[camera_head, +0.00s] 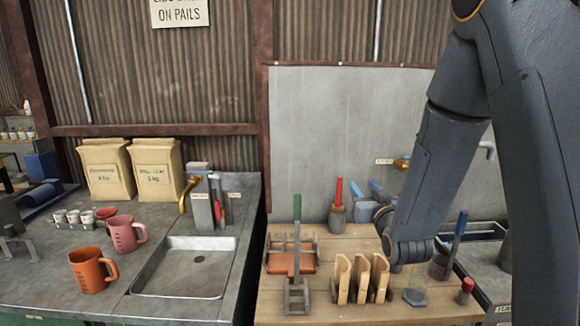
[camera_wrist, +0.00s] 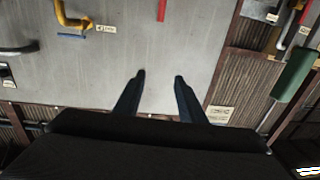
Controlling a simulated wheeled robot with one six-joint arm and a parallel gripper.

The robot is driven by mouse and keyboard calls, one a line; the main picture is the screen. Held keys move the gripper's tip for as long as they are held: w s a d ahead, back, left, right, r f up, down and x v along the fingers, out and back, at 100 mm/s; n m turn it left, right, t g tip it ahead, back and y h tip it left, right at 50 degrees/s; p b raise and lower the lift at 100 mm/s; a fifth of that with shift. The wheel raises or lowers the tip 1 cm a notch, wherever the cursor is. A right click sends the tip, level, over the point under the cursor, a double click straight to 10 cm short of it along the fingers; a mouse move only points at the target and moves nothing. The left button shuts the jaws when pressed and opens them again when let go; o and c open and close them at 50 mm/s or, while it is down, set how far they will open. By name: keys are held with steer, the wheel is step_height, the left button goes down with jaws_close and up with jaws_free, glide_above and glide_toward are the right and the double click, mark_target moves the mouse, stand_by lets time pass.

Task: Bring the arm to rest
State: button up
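My gripper (camera_wrist: 160,78) shows in the wrist view with its two dark fingers apart and nothing between them. It points toward the grey wall panel (camera_wrist: 100,80), which appears upside down there. In the head view my arm comes down from the top right and bends at the wrist above the right part of the wooden bench (camera_head: 350,308). The wrist hides part of the bench's back. Blue-grey parts beside the wrist are partly covered, and I cannot tell clearly whether they are my fingers.
Wooden pieces (camera_head: 361,278) stand upright close below my wrist. A blue-handled tool in a pot (camera_head: 440,264) is to its right, a red-handled one (camera_head: 338,213) to its left. A sink (camera_head: 190,268), mugs (camera_head: 92,270) and sacks (camera_head: 108,170) are farther left. A brass tap (camera_head: 402,163) is behind.

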steer(key=s+f+g+h+b, duration=0.1)
steer(key=s+f+g+b, duration=0.2)
steer(key=s+f+g, duration=0.45)
steer(key=s+f+g+b, duration=0.2)
steer(key=s+f+b, duration=0.15)
steer(key=f, duration=0.65)
steer(key=s+f+g+b, duration=0.1)
steer(key=s+f+g, duration=0.1)
steer(key=s, duration=0.7)
steer(key=s+a+f+g+b, duration=0.1)
steer(key=s+f+g+b, duration=0.1)
steer(key=s+g, duration=0.3)
steer(key=s+f, duration=0.1)
steer(key=s, duration=0.2)
steer(key=shift+s+f+m+b, duration=0.15)
steer(key=shift+s+m+b, duration=0.15)
steer(key=shift+s+m, duration=0.1)
steer(key=shift+g, duration=0.25)
